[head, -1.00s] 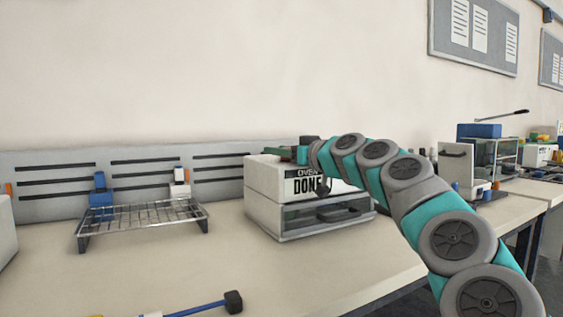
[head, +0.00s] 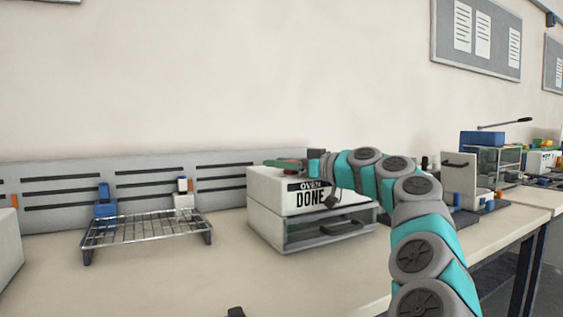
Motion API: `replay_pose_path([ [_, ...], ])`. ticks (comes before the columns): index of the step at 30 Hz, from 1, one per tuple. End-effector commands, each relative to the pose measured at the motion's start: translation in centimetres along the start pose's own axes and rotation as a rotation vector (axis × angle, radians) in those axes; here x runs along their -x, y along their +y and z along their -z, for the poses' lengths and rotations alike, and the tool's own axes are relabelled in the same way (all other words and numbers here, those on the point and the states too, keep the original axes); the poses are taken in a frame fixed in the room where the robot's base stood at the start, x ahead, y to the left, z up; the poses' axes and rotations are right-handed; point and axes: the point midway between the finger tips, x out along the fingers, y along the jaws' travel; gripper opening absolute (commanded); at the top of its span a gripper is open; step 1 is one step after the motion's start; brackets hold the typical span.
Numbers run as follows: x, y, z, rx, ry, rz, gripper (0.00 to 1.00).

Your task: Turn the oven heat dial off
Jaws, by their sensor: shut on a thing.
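The white oven (head: 266,220) stands on the bench, its front label reading "OVEN DONE". A drawer-like front with a dark handle sits below the label.
A wire rack (head: 146,231) stands on the bench to the left, with blue and white items behind it. A grey slotted panel (head: 60,187) runs along the wall. Other machines (head: 485,165) stand right. The bench between rack and oven is clear.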

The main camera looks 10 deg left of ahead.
Motion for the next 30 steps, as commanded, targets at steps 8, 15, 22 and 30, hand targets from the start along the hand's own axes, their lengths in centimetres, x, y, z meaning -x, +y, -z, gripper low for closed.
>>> replay_pose_path([
  [8, -0.07, -0.05, 0.02, 0.001, 0.001, 0.001, 0.0],
  [15, -0.06, -0.03, 0.01, 0.0, 0.001, 0.001, 0.64],
  [22, -0.03, -0.01, 0.01, 0.0, 0.001, 0.0, 0.76],
  [30, 0.58, 0.03, -0.07, -0.002, 0.001, 0.001, 0.76],
])
